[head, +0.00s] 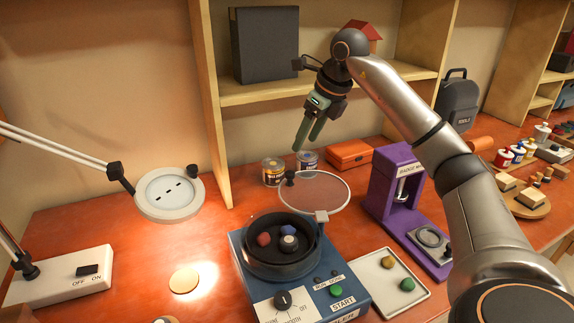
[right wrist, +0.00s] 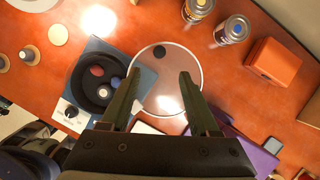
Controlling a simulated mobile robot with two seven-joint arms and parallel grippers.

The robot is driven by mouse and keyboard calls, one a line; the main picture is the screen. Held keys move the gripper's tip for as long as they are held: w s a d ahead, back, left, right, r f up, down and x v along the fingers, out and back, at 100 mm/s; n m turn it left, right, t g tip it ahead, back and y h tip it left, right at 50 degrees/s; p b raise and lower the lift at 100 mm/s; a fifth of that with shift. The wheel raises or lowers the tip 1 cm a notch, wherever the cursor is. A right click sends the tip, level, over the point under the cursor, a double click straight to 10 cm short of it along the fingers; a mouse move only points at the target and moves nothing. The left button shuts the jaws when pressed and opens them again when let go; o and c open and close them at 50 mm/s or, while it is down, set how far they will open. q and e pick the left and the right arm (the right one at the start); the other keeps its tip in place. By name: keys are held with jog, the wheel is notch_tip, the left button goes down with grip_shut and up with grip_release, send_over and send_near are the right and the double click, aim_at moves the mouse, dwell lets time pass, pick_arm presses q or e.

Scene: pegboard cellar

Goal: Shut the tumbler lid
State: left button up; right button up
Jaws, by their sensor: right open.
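The blue tumbler (head: 240,262) stands on the red-orange bench, its black drum (head: 262,268) holding a few coloured stones; the drum also shows in the right wrist view (right wrist: 84,80). Its round clear lid (head: 330,188) is open, swung out to the back right of the drum on a small hinge block, with a dark knob (head: 290,177) at its edge. In the right wrist view the lid (right wrist: 165,62) lies beyond and between my fingers. My right gripper (head: 306,142) points down above and behind the lid, open and empty, apart from it. My left gripper is not in view.
A purple press (head: 389,188) stands close right of the lid. A white tray (head: 376,301) with stones lies right of the tumbler. Two cans (head: 273,171) and an orange box (head: 349,154) are behind. A magnifier lamp (head: 166,193) hangs at left.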

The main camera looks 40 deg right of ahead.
aim_at(290, 173)
jog(key=x, duration=1.1)
jog(key=shift+c, duration=0.4)
grip_shut()
dwell(0.7)
